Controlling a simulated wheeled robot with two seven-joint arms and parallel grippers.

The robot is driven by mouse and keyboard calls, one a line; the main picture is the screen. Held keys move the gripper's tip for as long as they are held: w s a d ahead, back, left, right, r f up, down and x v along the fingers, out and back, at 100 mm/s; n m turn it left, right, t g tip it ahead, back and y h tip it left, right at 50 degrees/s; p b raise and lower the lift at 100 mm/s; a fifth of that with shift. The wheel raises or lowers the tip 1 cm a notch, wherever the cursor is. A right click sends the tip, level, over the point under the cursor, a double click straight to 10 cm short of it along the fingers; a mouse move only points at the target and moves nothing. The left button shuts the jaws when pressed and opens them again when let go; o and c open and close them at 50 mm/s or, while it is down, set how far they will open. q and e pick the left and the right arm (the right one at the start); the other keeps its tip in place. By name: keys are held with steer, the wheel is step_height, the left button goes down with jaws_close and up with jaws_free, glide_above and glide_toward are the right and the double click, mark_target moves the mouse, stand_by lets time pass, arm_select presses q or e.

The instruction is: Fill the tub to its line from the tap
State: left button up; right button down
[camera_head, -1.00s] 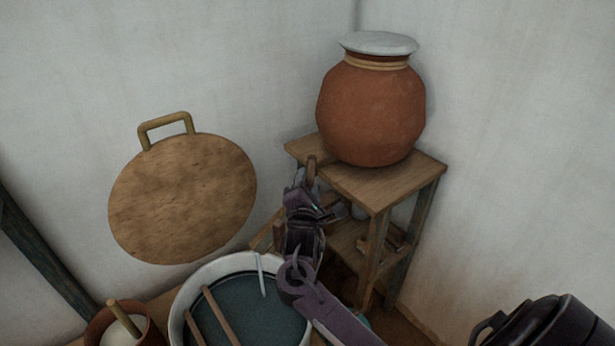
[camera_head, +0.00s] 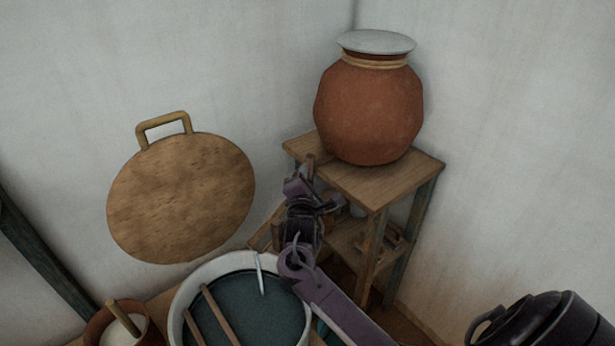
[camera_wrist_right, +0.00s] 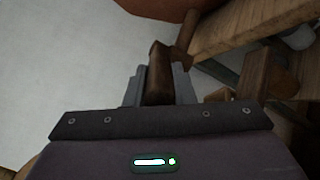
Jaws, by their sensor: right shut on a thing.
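The tub (camera_head: 182,290) is a round pale vessel at the bottom of the head view, holding dark blue-green liquid (camera_head: 262,312). Two wooden sticks cross its left part. A thin pale strip (camera_head: 261,273) shows at its far rim; I cannot tell whether it is water or a marker. My right gripper (camera_head: 306,177) is beyond the tub, beside the stand. In the right wrist view its fingers are shut on a brown wooden piece (camera_wrist_right: 159,75). I cannot tell whether this belongs to the tap; no spout shows clearly. My left gripper is out of view.
A clay pot (camera_head: 368,115) with a pale lid stands on a wooden stand (camera_head: 400,180) in the corner. A round wooden board (camera_head: 180,200) with a handle is against the wall. A small clay bowl (camera_head: 100,325) with a stick is left of the tub.

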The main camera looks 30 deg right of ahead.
mark_target(314, 164)
steer(key=n+y+p, duration=0.1)
steer(key=d+t+y+p, duration=0.1)
steer(key=shift+s+r+n+p, duration=0.15)
steer(key=shift+s+n+p, duration=0.15)
steer(key=shift+s+n, duration=0.1)
steer(key=d+n+t+y, duration=0.1)
steer(key=y, duration=0.1)
steer(key=d+n+y, duration=0.1)
steer(key=n+y, duration=0.1)
steer(key=s+d+n+t+y+p, duration=0.1)
steer(key=y, duration=0.1)
steer(key=shift+f+n+t+y, duration=0.25)
steer(key=shift+n+t+y, duration=0.05)
steer(key=shift+y, duration=0.1)
steer(key=shift+d+n+y+b, duration=0.35)
steer(key=shift+n+y, duration=0.2)
steer(key=shift+y, duration=0.4)
steer(key=shift+d+n+y+b, duration=0.3)
steer(key=shift+n+y, duration=0.25)
steer(key=shift+y, duration=0.4)
steer(key=shift+r, duration=0.1)
steer(key=c, duration=1.2)
jaws_free()
steer(key=shift+c, duration=0.2)
